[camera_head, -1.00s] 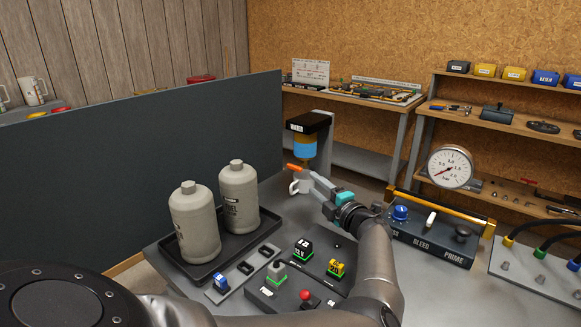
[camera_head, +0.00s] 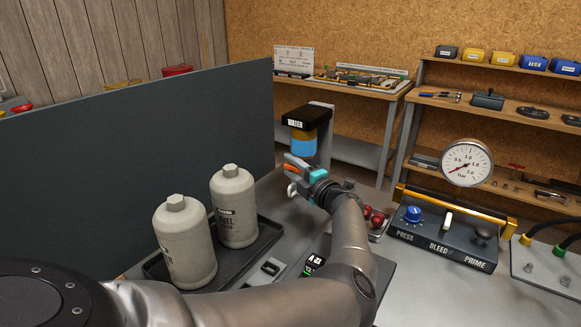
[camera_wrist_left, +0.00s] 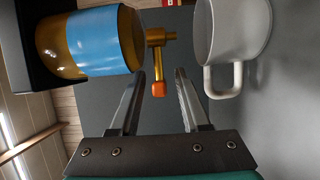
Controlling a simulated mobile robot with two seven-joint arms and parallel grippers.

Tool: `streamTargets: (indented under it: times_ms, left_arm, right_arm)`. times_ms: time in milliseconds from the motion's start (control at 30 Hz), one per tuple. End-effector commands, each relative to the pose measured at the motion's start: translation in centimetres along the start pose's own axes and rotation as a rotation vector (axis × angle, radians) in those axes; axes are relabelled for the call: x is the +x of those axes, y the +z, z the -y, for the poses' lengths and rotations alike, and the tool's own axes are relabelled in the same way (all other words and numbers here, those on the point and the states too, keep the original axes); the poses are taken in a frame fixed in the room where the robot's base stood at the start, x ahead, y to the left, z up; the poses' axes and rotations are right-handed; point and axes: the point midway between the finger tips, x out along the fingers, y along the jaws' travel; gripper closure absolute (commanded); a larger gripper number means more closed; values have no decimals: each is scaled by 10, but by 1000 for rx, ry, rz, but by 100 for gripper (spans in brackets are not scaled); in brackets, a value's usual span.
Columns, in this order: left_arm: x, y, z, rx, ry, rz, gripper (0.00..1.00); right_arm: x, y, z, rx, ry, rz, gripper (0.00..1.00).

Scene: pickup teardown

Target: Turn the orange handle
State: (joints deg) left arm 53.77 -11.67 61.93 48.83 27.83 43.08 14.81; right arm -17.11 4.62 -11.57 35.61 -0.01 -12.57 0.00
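The water separator (camera_head: 304,142) has a black top marked WATER and a blue and amber bowl; it also shows in the left wrist view (camera_wrist_left: 103,42). A brass valve below the bowl carries the orange handle (camera_head: 290,168), whose orange tip shows in the left wrist view (camera_wrist_left: 158,89). My left gripper (camera_head: 294,169) is open, with the orange tip between its two fingers (camera_wrist_left: 158,78) and a visible gap on each side. A light grey mug (camera_wrist_left: 236,40) stands by the valve, mostly hidden behind the gripper in the head view. My right gripper is not in view.
Two grey bottles (camera_head: 235,208) stand in a black tray (camera_head: 266,238) at left, before a dark partition (camera_head: 140,165). A control box (camera_head: 440,240) with a blue knob and a gauge (camera_head: 466,163) stand at right. Red items (camera_head: 374,217) lie behind my forearm.

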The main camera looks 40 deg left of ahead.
Motion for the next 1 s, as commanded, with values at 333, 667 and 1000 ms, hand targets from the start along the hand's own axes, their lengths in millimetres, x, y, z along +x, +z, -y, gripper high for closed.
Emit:
streamTargets:
  times_ms: [333, 667, 1000]
  left_arm:
    - [0, 0, 0, 0, 0, -1, 94]
    - [0, 0, 0, 0, 0, -1, 100]
    - [0, 0, -2, -9, -22, -2, 100]
  right_arm:
    - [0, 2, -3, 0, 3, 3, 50]
    - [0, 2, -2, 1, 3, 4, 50]
    - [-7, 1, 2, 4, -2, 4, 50]
